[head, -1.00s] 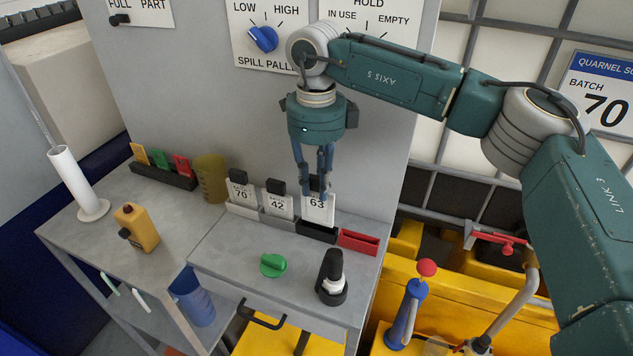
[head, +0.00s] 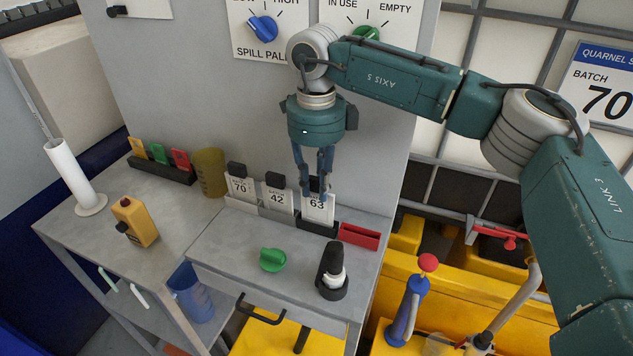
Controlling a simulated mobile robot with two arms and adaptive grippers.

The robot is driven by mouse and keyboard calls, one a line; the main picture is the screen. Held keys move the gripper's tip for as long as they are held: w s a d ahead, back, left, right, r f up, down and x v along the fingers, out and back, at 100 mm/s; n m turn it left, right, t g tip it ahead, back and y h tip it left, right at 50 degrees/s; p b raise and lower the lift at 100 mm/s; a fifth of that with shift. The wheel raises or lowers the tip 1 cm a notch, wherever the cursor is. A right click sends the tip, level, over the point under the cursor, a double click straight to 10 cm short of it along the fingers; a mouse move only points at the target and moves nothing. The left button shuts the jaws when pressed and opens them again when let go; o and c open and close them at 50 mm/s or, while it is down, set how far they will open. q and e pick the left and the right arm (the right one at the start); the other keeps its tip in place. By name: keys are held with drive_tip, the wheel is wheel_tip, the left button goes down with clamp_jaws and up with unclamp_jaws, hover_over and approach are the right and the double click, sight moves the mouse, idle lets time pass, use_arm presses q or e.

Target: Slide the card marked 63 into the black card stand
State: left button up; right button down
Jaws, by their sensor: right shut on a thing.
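The white card marked 63 (head: 318,206) is upright in my right gripper (head: 314,192), whose fingers are shut on the black grip at its top. The black card stand (head: 318,228) is directly below the card on the grey table. The card's lower edge meets the stand's upper edge in the head view; I cannot tell how deep it sits in the slot. My right arm comes in from the right. My left gripper is not in view.
Left of the black stand, cards 70 (head: 240,187) and 42 (head: 278,200) stand in pale holders. An empty-looking red stand (head: 360,236) is close on its right. A green knob (head: 273,260) and a black-and-white device (head: 332,272) are in front. A grey panel rises behind.

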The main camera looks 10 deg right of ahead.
drive_tip(key=shift+f+b, duration=0.55)
drive_tip(key=shift+f, duration=0.35)
drive_tip(key=c, duration=1.5)
unclamp_jaws()
drive_tip(key=shift+o, duration=0.2)
wheel_tip(320, 180, up, 12)
drive_tip(key=shift+r, duration=0.1)
